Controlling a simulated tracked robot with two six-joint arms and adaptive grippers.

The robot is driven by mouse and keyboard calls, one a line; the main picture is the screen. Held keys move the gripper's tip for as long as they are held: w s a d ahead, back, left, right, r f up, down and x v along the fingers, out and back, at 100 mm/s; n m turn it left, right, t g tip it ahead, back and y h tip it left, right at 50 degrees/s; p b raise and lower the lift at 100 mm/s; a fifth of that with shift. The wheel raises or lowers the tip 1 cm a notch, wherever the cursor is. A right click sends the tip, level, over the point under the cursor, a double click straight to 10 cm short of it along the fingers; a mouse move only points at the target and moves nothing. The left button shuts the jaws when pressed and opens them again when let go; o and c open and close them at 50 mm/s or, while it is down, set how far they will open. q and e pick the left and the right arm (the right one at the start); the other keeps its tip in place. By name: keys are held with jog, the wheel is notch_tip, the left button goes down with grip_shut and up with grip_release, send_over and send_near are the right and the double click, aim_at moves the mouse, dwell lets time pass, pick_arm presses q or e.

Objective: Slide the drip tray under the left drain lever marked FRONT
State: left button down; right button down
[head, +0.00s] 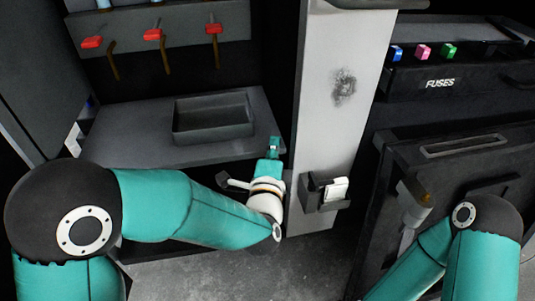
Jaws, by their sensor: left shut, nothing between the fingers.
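The drip tray (214,135) is a dark grey, shallow rectangular box on the right part of a grey shelf. Three drain levers with red grips hang above the shelf: a left one (91,42), a middle one (153,35) and a right one (213,28). I cannot read a FRONT mark on any of them. The tray lies nearest below the right lever, well to the right of the left one. My left gripper (274,145) is shut and empty at the shelf's right end, apart from the tray.
The grey shelf (130,135) is bare left of the tray. A pale pillar (335,130) with a small holder (325,190) stands right of my left gripper. Further right is a black FUSES panel (440,84) with blue, pink and green fuses. A dark door borders the left.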

aim_at(260, 141)
pick_arm(q)
jog(key=w, duration=0.5)
jog(key=shift+w+d+f+b, duration=0.1)
jog(key=shift+w+b, duration=0.2)
jog(key=shift+w, duration=0.05)
jog(key=a, duration=0.1)
jog(key=a+b, duration=0.1)
jog(key=a, duration=0.1)
jog(key=shift+s, duration=0.4)
jog(key=shift+s+a, duration=0.1)
jog(key=shift+a, duration=0.3)
pick_arm(e)
jog(key=shift+f, duration=0.95)
